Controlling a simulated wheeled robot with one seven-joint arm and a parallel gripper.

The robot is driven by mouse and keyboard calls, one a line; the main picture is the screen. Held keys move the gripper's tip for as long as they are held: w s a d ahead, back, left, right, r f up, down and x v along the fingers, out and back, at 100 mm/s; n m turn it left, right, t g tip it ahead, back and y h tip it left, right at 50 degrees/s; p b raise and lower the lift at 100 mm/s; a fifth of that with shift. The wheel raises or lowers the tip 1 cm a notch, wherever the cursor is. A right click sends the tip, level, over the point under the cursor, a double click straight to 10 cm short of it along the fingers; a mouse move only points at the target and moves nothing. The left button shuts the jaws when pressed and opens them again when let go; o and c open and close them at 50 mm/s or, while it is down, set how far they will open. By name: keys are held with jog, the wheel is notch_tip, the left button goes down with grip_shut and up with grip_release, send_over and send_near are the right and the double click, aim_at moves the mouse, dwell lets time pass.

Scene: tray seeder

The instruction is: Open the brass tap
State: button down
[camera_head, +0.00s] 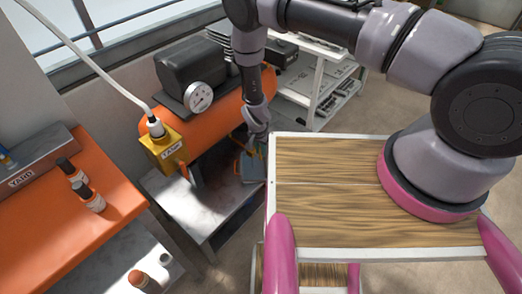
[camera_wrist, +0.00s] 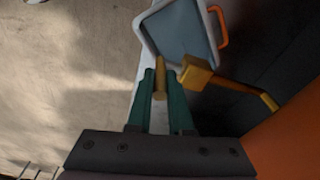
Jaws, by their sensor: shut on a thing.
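The brass tap (camera_wrist: 197,71) shows in the wrist view as a block on a thin pipe that runs down right toward the orange tank (camera_wrist: 285,145). Its short handle (camera_wrist: 160,78) lies between the green fingers of my gripper (camera_wrist: 164,84), which is shut on it. In the head view my gripper (camera_head: 260,136) is low beside the right end of the orange tank (camera_head: 215,122), and mostly hides the tap there. A blue-grey bin (camera_wrist: 180,32) with an orange handle lies beyond the fingertips, below the tap.
A gauge (camera_head: 198,97) and dark motor (camera_head: 187,65) top the tank. A yellow box (camera_head: 163,150) with a white hose is at its left end. An orange bench (camera_head: 50,215) with bottles stands left, a white shelf cart (camera_head: 322,85) behind. Bare floor shows behind the cart.

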jog(key=c, duration=1.1)
grip_release()
notch_tip(320, 180, up, 11)
jog(key=s, duration=0.1)
jog(key=shift+s+a+f, duration=0.15)
jog(key=shift+s+a, duration=0.05)
jog(key=shift+a, duration=0.15)
